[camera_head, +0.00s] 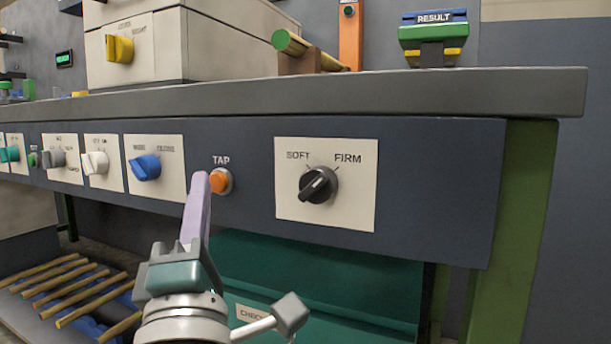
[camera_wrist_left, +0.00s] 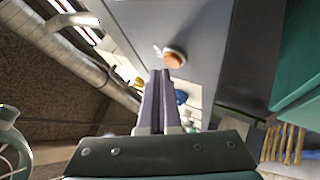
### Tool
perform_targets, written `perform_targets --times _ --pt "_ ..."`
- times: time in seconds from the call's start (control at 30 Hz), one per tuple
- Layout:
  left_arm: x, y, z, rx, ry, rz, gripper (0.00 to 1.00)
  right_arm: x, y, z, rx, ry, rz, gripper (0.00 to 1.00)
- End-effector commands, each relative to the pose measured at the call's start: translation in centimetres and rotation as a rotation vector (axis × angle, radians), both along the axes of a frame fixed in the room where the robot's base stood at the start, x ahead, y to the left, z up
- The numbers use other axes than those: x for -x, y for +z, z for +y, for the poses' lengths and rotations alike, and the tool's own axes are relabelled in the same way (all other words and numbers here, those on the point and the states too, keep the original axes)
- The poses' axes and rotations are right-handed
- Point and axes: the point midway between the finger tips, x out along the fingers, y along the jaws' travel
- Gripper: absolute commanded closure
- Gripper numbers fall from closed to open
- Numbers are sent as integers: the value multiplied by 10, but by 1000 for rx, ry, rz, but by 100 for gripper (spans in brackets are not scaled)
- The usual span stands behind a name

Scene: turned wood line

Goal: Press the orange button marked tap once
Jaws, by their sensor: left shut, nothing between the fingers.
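The orange button (camera_head: 219,182) sits in a pale round collar on the dark front panel, under the label TAP. It also shows in the left wrist view (camera_wrist_left: 173,58), just beyond the fingertips. My left gripper (camera_head: 201,178) is shut with nothing between its lilac fingers. In the head view its tips are just left of the button and overlap the edge of its collar. In the left wrist view the fingertips (camera_wrist_left: 160,74) point at the button's lower edge. I cannot tell whether they touch it. My right gripper is not in view.
Right of the button is a black SOFT/FIRM knob (camera_head: 318,185). Left of it are a blue knob (camera_head: 146,167) and a white knob (camera_head: 96,163). The grey worktop (camera_head: 400,95) overhangs the panel. A teal bin (camera_head: 330,285) is below, with wooden sticks (camera_head: 75,290) at lower left.

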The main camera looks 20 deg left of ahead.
Motion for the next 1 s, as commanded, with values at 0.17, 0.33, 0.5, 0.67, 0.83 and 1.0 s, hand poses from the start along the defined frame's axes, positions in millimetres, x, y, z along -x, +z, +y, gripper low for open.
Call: perform_targets --times 0.17,0.33,0.5,0.67,0.83,1.0 --pt "4 0 0 0 0 0 100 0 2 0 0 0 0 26" --pt "4 0 0 0 0 -1 100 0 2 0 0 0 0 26" --pt "13 2 1 0 -1 2 100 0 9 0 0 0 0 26" --pt "29 2 2 0 -1 2 100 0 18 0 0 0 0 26" --pt "46 1 4 0 0 1 100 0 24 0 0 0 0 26" --pt "53 0 4 -1 -1 0 100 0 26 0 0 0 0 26"
